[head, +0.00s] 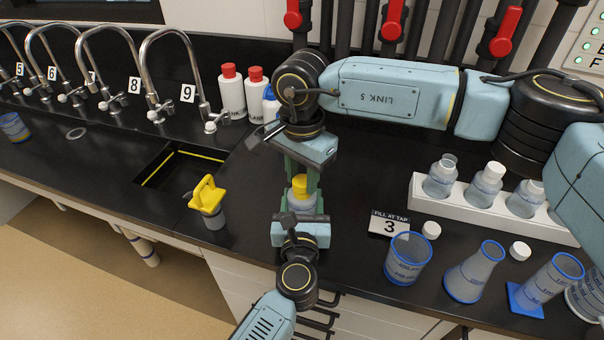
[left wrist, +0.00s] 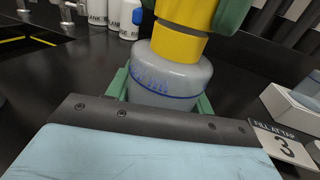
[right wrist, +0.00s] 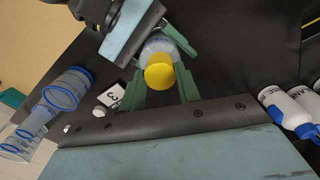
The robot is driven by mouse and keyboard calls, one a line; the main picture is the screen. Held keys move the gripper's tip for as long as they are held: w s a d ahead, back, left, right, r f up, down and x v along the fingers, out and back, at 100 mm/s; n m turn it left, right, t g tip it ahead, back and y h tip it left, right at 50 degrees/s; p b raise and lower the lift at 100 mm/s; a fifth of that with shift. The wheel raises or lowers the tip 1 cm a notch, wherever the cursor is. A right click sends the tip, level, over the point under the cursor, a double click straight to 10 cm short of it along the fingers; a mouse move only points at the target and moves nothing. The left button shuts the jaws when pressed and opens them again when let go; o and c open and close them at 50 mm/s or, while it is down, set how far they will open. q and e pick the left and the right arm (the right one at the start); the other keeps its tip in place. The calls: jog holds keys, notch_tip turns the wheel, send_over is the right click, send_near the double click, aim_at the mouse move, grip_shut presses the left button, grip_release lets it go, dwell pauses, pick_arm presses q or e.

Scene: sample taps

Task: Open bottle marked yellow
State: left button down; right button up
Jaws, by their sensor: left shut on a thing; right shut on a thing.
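A clear bottle (head: 301,204) with a yellow cap (head: 300,184) stands upright between my two grippers on the black bench. My left gripper (head: 301,210) is shut on the bottle's body; its green fingers flank the body (left wrist: 165,75) in the left wrist view. My right gripper (head: 301,178) comes from above and is shut on the yellow cap, which also shows between its fingers in the right wrist view (right wrist: 160,74). In the left wrist view, yellow (left wrist: 178,42) sits directly above the bottle's shoulder. I cannot tell whether the cap is loosened.
A white rack (head: 480,217) with several bottles stands to the right. A "3" sign (head: 389,226), loose white caps (head: 431,230), a beaker (head: 407,260) and a flask (head: 475,272) are near it. A yellow-handled object (head: 207,196) stands left, beside the sink (head: 183,172). White bottles (head: 232,93) and taps are behind.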

aim_at(302, 180)
jog(key=n, duration=0.7)
jog(key=shift+n, duration=0.3)
jog(key=n, duration=0.5)
jog(key=shift+n, duration=0.4)
jog(key=shift+r, duration=0.1)
jog(key=shift+r, duration=1.05)
jog(key=shift+r, duration=0.1)
jog(key=shift+r, duration=1.9)
pick_arm(q)
jog(key=shift+c, duration=2.4)
grip_release()
